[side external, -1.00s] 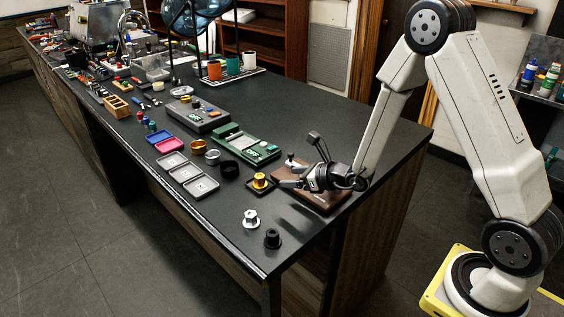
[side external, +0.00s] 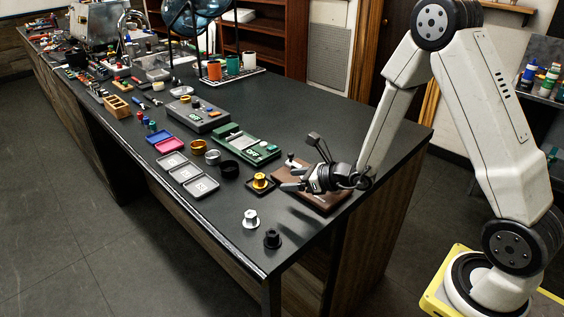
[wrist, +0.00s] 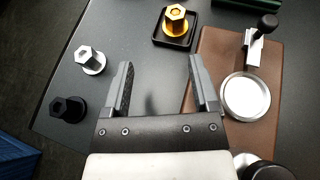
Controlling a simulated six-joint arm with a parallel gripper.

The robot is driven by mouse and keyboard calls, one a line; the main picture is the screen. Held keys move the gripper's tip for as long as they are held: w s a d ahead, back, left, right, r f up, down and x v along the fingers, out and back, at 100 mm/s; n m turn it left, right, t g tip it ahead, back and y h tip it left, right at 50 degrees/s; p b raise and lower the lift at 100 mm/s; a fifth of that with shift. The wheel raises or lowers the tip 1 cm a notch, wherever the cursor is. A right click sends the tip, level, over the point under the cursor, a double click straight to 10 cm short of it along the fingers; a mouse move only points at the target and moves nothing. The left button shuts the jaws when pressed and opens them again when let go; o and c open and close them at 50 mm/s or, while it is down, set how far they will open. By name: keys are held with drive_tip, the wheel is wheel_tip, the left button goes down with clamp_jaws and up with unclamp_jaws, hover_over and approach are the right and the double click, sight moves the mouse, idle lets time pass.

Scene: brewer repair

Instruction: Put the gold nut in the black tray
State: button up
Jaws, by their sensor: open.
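The gold nut (side external: 260,179) stands upright in a small square black tray (side external: 261,188). In the wrist view the gold nut (wrist: 176,19) sits inside the black tray (wrist: 159,39), with the tray's rim showing around it. My gripper (side external: 282,179) is open and hangs above the table, to the right of the nut in the side view. In the wrist view my gripper (wrist: 159,75) has nothing between its fingers, and the nut and tray lie beyond the fingertips.
A silver nut (side external: 251,218) and a black nut (side external: 272,238) stand near the table's front corner. A brown board (wrist: 210,60) with a round metal part (wrist: 245,97) lies beside my gripper. A green scale (side external: 247,147) and several grey trays (side external: 186,172) are farther off.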

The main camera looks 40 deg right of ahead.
drive_tip(key=s+a+n+g+y, duration=0.1)
drive_tip(key=a+n, duration=0.1)
drive_tip(key=s+a+n+g+y, duration=0.1)
drive_tip(key=s+a+n, duration=0.1)
drive_tip(key=s+a+r+n+g+y, duration=0.1)
drive_tip(key=s+a+n+g, duration=0.1)
drive_tip(key=n, duration=0.1)
drive_tip(key=shift+a+y, duration=0.3)
drive_tip(key=shift+y, duration=0.1)
drive_tip(key=s+n+g, duration=0.1)
drive_tip(key=s+n, duration=0.1)
drive_tip(key=s+a+n+g, duration=0.1)
drive_tip(key=s+n+g, duration=0.1)
drive_tip(key=s+a+n+g, duration=0.1)
drive_tip(key=n, duration=0.1)
drive_tip(key=shift+s+a, duration=0.15)
drive_tip(key=shift+s, duration=0.25)
drive_tip(key=s+d+r+n+g+h, duration=0.1)
drive_tip(key=s+d+n+h, duration=0.5)
drive_tip(key=n, duration=1.2)
drive_tip(key=shift+d+r+n+g+h, duration=0.4)
drive_tip(key=shift+d+r+h, duration=0.3)
drive_tip(key=shift+h, duration=0.3)
drive_tip(key=shift+s, duration=0.1)
